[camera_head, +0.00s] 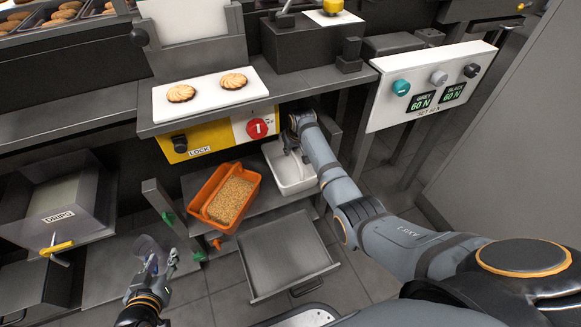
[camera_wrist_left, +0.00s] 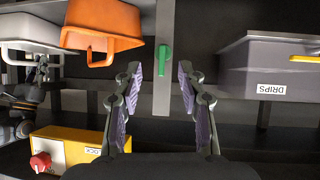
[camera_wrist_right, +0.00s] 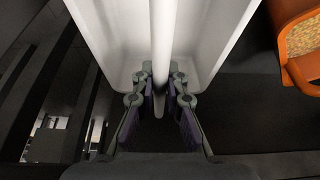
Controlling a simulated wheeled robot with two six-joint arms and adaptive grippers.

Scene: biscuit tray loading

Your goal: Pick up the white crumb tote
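The white crumb tote (camera_head: 291,181) sits on the shelf under the counter, right of the orange tote in the head view. Its inside looks empty. In the right wrist view the white tote (camera_wrist_right: 100,40) fills the upper middle, with its bar handle pointing toward me. My right gripper (camera_wrist_right: 160,75) has its fingers closed in on both sides of that handle. In the head view my right gripper (camera_head: 294,138) is at the tote's back edge, partly hiding it. My left gripper (camera_wrist_left: 159,80) is open and empty, low at the left in the head view (camera_head: 150,262).
An orange tote (camera_head: 199,188) filled with crumbs stands close on the left. A yellow LOCK panel with a red knob (camera_head: 257,128) is just above. A grey open tray (camera_head: 288,262) sticks out below. A DRIPS bin (camera_head: 60,200) is at the left.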

